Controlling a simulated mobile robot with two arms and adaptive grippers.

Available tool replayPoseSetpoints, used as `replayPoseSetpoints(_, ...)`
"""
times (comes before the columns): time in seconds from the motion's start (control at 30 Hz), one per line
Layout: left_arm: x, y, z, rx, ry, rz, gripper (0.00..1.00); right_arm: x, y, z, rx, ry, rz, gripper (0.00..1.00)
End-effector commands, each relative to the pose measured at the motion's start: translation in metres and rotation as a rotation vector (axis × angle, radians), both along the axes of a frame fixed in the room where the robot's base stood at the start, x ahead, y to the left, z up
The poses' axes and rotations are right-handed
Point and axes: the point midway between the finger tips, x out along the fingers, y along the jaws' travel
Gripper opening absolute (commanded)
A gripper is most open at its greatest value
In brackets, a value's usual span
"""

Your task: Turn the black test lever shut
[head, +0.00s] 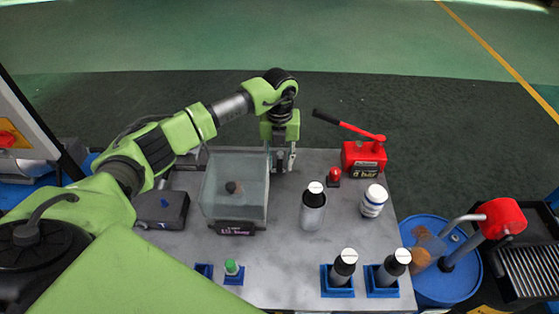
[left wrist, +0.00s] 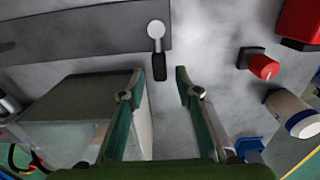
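The black test lever (left wrist: 159,66) shows in the left wrist view, its black grip hanging down in the picture from a pale round pivot on a grey strip. My left gripper (left wrist: 160,80) is open, with one finger on each side of the end of the black grip. I see no clear contact between fingers and lever. In the head view my left gripper (head: 281,163) points down at the back of the grey table, just right of the clear tank, and largely hides the lever. My right gripper is not in view.
The clear tank (head: 249,209) stands close beside the left gripper. A red hand pump (head: 364,158) with a long handle, a red knob (head: 334,176), a dark bottle (head: 313,212) and a white bottle (head: 373,201) stand to the right. The grey table (head: 275,268) is bare at front middle.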

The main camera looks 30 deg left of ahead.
Motion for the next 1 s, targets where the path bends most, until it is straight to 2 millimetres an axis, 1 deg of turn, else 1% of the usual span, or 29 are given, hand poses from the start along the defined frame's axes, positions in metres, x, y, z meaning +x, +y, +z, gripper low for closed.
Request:
replayPoseSetpoints(0.03, -0.0005, -0.0003, -0.0045, -0.001, 0.002, 0.0, 0.31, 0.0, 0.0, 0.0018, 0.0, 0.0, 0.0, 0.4)
replayPoseSetpoints(0.17, -0.0002, 0.0001, -0.0108, 0.001, 0.0, 0.0, 0.31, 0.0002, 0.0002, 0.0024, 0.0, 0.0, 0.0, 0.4)
replayPoseSetpoints(0.43, 0.0, 0.0002, -0.0122, 0.0, -0.001, 0.0, 0.31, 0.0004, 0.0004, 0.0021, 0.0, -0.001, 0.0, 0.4)
replayPoseSetpoints(0.53, -0.0001, 0.0001, -0.0121, 0.0, -0.001, 0.0, 0.05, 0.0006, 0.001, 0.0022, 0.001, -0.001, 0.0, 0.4)
replayPoseSetpoints(0.57, -0.0001, 0.0001, -0.0121, 0.0, -0.001, 0.0, 0.0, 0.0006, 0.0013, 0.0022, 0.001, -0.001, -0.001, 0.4)
replayPoseSetpoints(0.83, 0.0003, -0.0003, -0.0118, 0.0, -0.001, 0.007, 0.0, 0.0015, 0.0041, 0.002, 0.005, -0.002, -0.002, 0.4)
replayPoseSetpoints(1.0, 0.0016, -0.0027, -0.0117, 0.0, -0.001, 0.051, 0.0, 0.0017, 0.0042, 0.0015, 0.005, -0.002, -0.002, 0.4)
